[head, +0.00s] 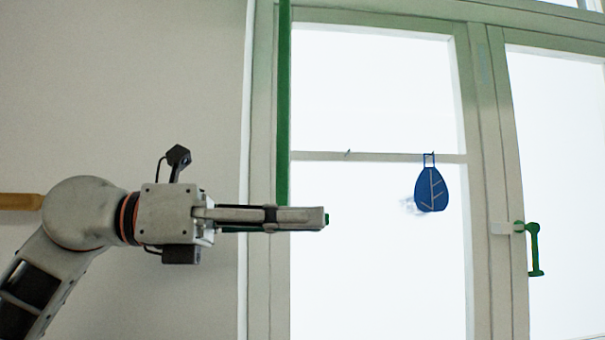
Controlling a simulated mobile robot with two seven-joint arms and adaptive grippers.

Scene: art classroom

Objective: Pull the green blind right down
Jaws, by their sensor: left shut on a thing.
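A narrow green strap (284,100) runs straight down from the top edge of the head view, in front of the left window frame, to my left gripper. My left gripper (318,218) points right at the strap's lower end and is shut on it. Small bits of green show beside and below the fingers; the rest of the held part is hidden behind them. No spread-out green blind cloth shows in the view; the strap's upper end is out of the picture. My right gripper is not in view.
The window has pale green frames (487,150) and a thin crossbar (380,157). A blue leaf-shaped ornament (432,190) hangs from the crossbar. A green window handle (534,250) is at the right. A plain wall (120,80) fills the left.

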